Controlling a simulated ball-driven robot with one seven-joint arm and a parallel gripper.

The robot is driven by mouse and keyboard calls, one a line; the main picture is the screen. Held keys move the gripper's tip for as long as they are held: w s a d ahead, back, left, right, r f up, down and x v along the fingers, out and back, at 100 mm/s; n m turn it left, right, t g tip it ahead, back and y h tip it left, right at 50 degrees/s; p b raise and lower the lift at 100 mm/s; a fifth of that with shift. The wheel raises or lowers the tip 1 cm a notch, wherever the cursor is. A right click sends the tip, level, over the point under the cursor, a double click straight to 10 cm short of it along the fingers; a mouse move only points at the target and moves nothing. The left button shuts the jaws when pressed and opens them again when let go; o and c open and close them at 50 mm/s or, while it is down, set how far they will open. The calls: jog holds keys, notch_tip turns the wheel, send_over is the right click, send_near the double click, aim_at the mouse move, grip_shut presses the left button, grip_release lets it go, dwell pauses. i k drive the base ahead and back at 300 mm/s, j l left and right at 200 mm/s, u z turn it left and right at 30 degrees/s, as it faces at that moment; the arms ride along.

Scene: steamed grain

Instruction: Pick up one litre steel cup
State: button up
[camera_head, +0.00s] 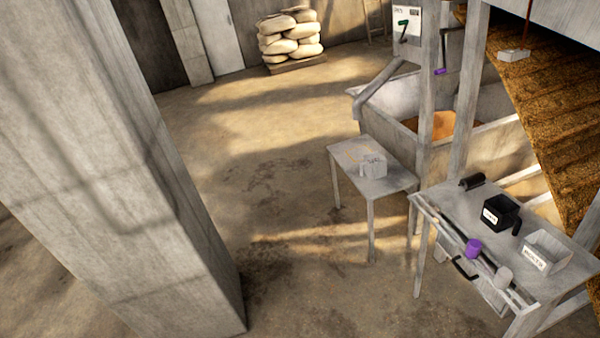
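I cannot pick out the one litre steel cup for certain. A small pale grey cylinder (503,278) shows at the front edge of the right-hand table (450,205); it is too small to tell whether it is a steel cup. Beside it, to the left, is a purple cylinder (473,248). A dark cylinder (472,182) lies on its side at the table's far left corner. My gripper is not in view.
The table also bears a labelled black box (497,213) and a labelled white box (549,252). A smaller table (345,155) holds a grey block-like thing (373,166). A thick concrete pillar (110,160) blocks the left. Sacks (290,38) are stacked behind. The middle floor is clear.

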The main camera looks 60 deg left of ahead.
aim_at(372, 167)
jog(key=u, duration=1.1)
jog(key=i, duration=0.55)
jog(key=i+u, duration=0.15)
jog(key=i, duration=0.4)
jog(key=i+l, duration=0.15)
jog(key=i, duration=0.4)
jog(key=i+l+u, duration=0.1)
jog(key=i, duration=0.45)
jog(key=i+l, duration=0.1)
jog(key=i, duration=0.45)
jog(key=i+l+u, duration=0.15)
jog(key=i, duration=0.4)
jog(key=i+l, duration=0.2)
jog(key=i, duration=0.3)
